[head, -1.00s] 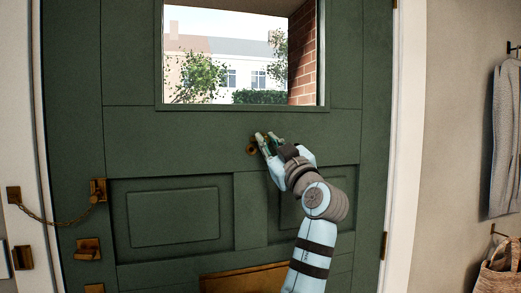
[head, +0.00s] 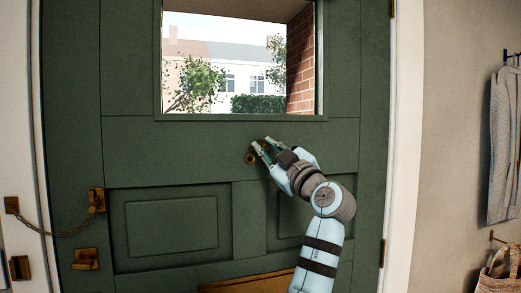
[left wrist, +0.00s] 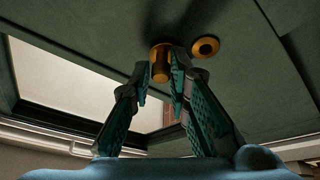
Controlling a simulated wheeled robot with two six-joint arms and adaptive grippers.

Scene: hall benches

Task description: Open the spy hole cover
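The spy hole shows as a brass ring with a dark centre (left wrist: 205,47) in the left wrist view, and as a small brass disc (head: 250,158) below the window in the head view. A short brass piece, which looks like the spy hole cover (left wrist: 160,63), stands beside the ring, apart from its dark centre. My left gripper (head: 262,145) is at the door. In the head view the fingers mostly hide this piece. My right gripper is not in view.
The green door (head: 170,150) has a window (head: 225,75) above the spy hole. A door chain (head: 55,232) and a brass latch (head: 86,258) are at the left. A brass plate (head: 245,283) is low on the door.

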